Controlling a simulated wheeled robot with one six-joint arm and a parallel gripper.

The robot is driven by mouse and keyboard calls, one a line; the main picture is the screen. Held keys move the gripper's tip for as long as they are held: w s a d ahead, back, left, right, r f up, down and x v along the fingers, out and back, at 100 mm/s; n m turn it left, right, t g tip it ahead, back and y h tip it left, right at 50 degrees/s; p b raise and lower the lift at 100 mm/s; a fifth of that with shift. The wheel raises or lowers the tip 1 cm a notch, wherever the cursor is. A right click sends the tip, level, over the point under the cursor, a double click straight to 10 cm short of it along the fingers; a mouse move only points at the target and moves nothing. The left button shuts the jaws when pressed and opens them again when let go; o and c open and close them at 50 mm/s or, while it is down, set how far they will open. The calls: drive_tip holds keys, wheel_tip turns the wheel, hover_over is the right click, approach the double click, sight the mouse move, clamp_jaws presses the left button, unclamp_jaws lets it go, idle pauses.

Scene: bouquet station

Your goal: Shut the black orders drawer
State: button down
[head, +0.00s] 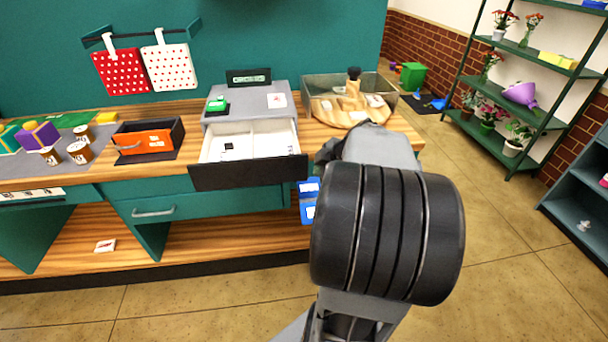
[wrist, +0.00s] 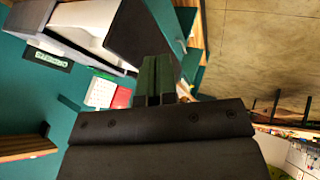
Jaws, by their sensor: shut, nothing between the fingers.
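The black orders drawer (head: 248,172) is pulled out of a grey cabinet (head: 246,101) on the counter. Its white inside shows, with a small black item and a pale sheet in it. In the wrist view the black drawer front (wrist: 143,38) is close beyond my fingertips, and I cannot tell whether they touch it. My gripper (wrist: 155,70) is shut and empty. In the head view my arm mostly hides the gripper, which is to the right of the drawer front.
A glass-sided bin (head: 315,88) stands right of the cabinet. An orange box (head: 146,142) in a black tray is to the left. A blue item (head: 309,200) hangs below the counter edge. A teal drawer with a handle (head: 153,212) is below. The floor in front is clear.

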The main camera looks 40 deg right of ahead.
drive_tip(key=p, duration=0.1)
approach(298, 177)
wheel_tip(298, 177, down, 4)
drive_tip(key=a, duration=0.3)
drive_tip(key=shift+w+d+p, duration=0.6)
drive_tip(key=shift+w, duration=0.2)
drive_tip(key=shift+w+d+p, duration=0.55)
drive_tip(key=shift+w, duration=0.25)
drive_tip(key=shift+f, duration=0.1)
